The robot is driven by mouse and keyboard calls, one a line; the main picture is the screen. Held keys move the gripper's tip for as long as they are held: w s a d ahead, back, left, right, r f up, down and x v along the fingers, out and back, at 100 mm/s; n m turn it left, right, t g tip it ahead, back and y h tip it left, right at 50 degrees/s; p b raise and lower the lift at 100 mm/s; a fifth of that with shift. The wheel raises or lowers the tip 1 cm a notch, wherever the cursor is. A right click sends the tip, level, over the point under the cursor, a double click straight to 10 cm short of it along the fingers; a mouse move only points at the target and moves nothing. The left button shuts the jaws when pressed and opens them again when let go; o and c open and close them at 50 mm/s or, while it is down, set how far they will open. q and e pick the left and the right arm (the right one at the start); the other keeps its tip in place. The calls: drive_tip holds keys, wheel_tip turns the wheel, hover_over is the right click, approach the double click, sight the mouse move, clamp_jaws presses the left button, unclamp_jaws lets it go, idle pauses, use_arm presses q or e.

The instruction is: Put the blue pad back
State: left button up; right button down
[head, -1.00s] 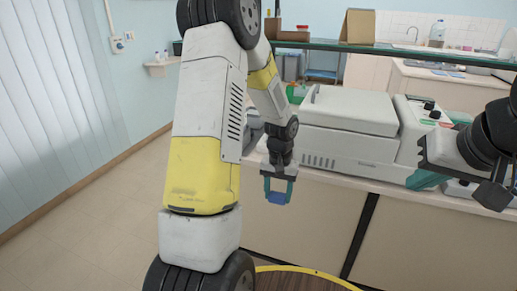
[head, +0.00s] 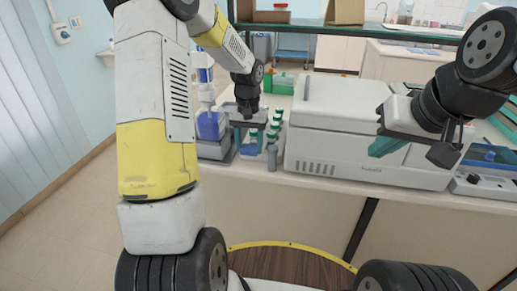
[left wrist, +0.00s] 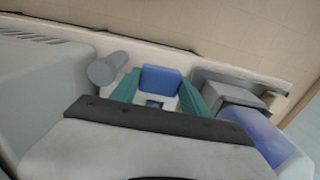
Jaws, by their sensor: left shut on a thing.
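The blue pad (head: 249,150) is held between the teal fingertips of my left gripper (head: 250,141), at the front part of the bench in the head view. In the left wrist view the pad (left wrist: 161,78) sits between the two teal fingers of the left gripper (left wrist: 160,92), above the pale bench edge. Whether the pad touches the bench is unclear. My right gripper (head: 388,146) hangs in front of the large white machine at right, with teal fingers seen from the side; its opening cannot be judged.
A bottle with blue liquid (head: 210,124) on a grey stand is close left of the left gripper. Several green-capped tubes (head: 277,125) stand close to its right. The large white machine (head: 335,125) fills the bench centre. A blue item (head: 490,155) lies at far right.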

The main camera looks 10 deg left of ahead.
sight(250, 167)
use_arm(q)
drive_tip(key=shift+f, duration=2.9)
drive_tip(key=shift+f, duration=0.15)
drive_tip(key=o, duration=1.3)
wheel_tip(250, 167, up, 12)
drive_tip(key=shift+r, duration=0.2)
drive_tip(key=s+r+t, duration=0.2)
drive_tip(key=s+r, duration=0.2)
drive_tip(key=s, duration=0.4)
drive_tip(key=s+d+r+t+h, duration=0.1)
drive_tip(key=s+r+t, duration=0.1)
drive_tip(key=s+r, duration=0.3)
drive_tip(key=s+d+r+t+h, duration=0.1)
drive_tip(key=s+r, duration=0.3)
drive_tip(key=s, duration=0.7)
drive_tip(key=shift+s+d+r+t, duration=0.15)
drive_tip(key=shift+r+t, duration=0.1)
drive_tip(key=shift+t, duration=0.35)
